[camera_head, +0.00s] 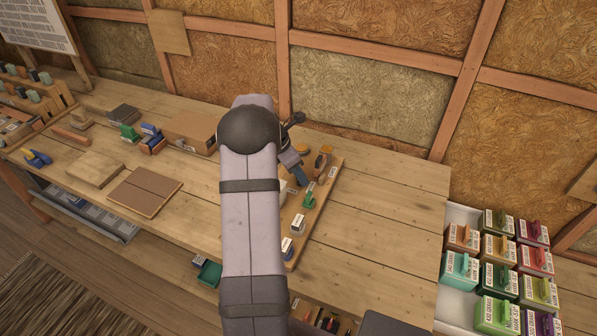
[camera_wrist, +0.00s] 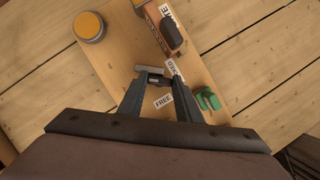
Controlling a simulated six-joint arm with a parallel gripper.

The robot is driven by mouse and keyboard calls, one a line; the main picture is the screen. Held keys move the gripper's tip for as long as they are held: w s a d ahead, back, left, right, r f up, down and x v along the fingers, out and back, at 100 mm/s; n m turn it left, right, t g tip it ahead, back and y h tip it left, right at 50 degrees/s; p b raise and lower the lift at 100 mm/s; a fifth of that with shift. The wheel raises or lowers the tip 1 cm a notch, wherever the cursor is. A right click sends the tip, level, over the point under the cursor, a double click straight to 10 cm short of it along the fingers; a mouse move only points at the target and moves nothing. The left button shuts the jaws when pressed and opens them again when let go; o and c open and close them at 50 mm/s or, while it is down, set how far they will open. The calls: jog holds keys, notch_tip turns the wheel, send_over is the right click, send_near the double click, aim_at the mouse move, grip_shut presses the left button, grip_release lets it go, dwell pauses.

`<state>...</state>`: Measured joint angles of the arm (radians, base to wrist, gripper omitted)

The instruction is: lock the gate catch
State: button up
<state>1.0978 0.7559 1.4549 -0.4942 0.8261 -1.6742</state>
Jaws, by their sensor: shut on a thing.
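In the wrist view, my gripper (camera_wrist: 154,80) reaches down to a wooden board and is shut on a small grey metal piece (camera_wrist: 150,70), which appears to be the gate catch. A white "FREE" label (camera_wrist: 163,101) lies between my fingers. A second, partly readable label (camera_wrist: 173,68) sits just beyond the right fingertip; it seems to end in "KED". In the head view, my gripper (camera_head: 298,178) is over the board's far part, and my arm hides much of the board. The catch cannot be made out there.
The board (camera_head: 325,195) carries a yellow round button (camera_wrist: 89,26), a brown block with a dark knob (camera_wrist: 170,32) and a green piece (camera_wrist: 207,99). The workbench right of the board is clear. A white tray (camera_head: 452,217) of colored boxes stands at the right; an insulated wall rises behind.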

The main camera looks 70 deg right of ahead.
jog(key=m+p, duration=0.1)
jog(key=m, duration=0.1)
jog(key=m+g+y+p, duration=0.1)
jog(key=m, duration=0.2)
jog(key=shift+w+d+r+y, duration=0.1)
jog(key=shift+d+y, duration=0.1)
jog(key=shift+y, duration=0.1)
jog(key=m+y, duration=0.1)
jog(key=m, duration=0.1)
jog(key=m+p, duration=0.1)
jog(key=m, duration=0.2)
jog(key=shift+d+g+y, duration=0.15)
jog(key=shift+g+y, duration=0.15)
jog(key=shift+y, duration=0.1)
jog(key=o, duration=1)
jog(key=shift+o, duration=0.2)
jog(key=shift+w, duration=0.1)
jog(key=shift+w+r, duration=0.25)
jog(key=shift+r, duration=0.25)
jog(key=v, duration=0.6)
